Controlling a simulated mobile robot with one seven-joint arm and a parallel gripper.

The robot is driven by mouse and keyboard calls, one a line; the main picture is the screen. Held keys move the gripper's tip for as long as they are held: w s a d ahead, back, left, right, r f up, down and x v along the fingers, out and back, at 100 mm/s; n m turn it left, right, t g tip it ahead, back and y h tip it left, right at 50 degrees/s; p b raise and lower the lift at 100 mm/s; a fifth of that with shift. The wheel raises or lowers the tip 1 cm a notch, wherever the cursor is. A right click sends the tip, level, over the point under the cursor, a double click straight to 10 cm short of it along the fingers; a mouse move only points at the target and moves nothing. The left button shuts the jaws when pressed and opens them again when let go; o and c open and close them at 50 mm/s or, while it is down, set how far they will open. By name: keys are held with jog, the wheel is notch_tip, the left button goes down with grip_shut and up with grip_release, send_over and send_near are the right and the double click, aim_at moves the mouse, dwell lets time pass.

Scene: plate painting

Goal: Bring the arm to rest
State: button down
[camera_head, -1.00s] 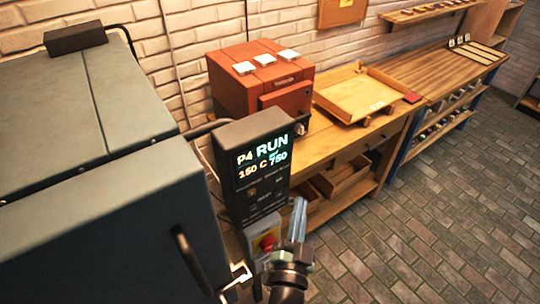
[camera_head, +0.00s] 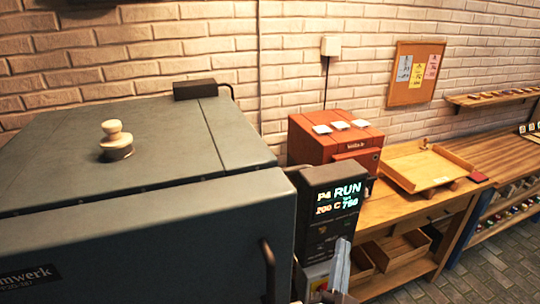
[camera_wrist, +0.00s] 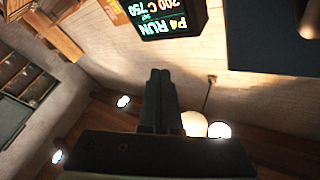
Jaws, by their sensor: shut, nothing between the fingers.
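My gripper (camera_head: 340,262) shows at the bottom of the head view, pointing up in front of the lower part of the kiln's control box (camera_head: 330,215). In the wrist view my gripper (camera_wrist: 160,75) has its two dark fingers together with nothing between them. The control box display reads P4 RUN, 200 C and 750; it also shows upside down in the wrist view (camera_wrist: 165,15). The fingers appear apart from the box in the wrist view. The rest of my arm is out of the head view.
The large grey kiln (camera_head: 130,240) fills the left, with a knob (camera_head: 116,140) on its lid and a handle (camera_head: 267,268) near the control box. A red kiln (camera_head: 325,142) and a wooden tray (camera_head: 425,170) stand on the bench (camera_head: 400,208). Open floor (camera_head: 500,265) lies at the lower right.

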jog(key=s+a+r+n+t+y, duration=0.1)
jog(key=a+r+n+t+y, duration=0.25)
jog(key=r, duration=1.05)
jog(key=s+a+r+n+t+y, duration=0.1)
jog(key=a+r+n+y, duration=0.45)
jog(key=r, duration=0.85)
jog(key=s+a+r+t+h, duration=0.2)
jog(key=s+a+r, duration=0.2)
jog(key=s+r, duration=0.8)
notch_tip(320, 180, up, 3)
jog(key=shift+s+f+t+h+b, duration=0.1)
jog(key=shift+s+t+h+b, duration=0.15)
jog(key=shift+t+h+b, duration=0.15)
jog(key=shift+a, duration=0.1)
